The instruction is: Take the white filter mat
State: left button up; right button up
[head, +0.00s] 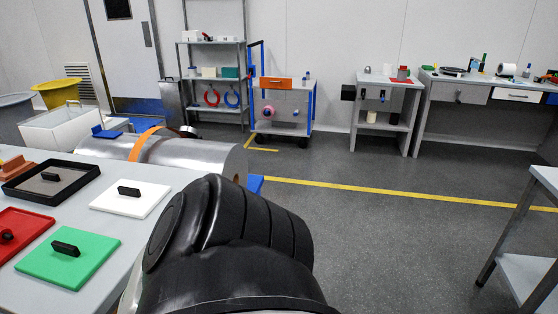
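The white filter mat (152,201) is a flat white square with a black block handle (129,191) on top. It lies flat on the pale table (160,172) at the left, near the table's right edge. Nothing covers it in the head view. A black, ribbed link of my own arm fills the lower middle of the view, to the right of the mat and apart from it in the picture. Neither gripper shows.
A green mat (90,258), a red mat (30,222) and a black-rimmed tray (85,181) share the table. A large metal cylinder (200,160) with an orange band lies behind. Grey floor (400,250) is open at right, before another table (530,268).

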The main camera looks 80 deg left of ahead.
aim_at(137, 200)
jog(key=i, duration=0.6)
jog(key=u, duration=2.25)
jog(key=i, duration=1.2)
jog(key=u, duration=3.15)
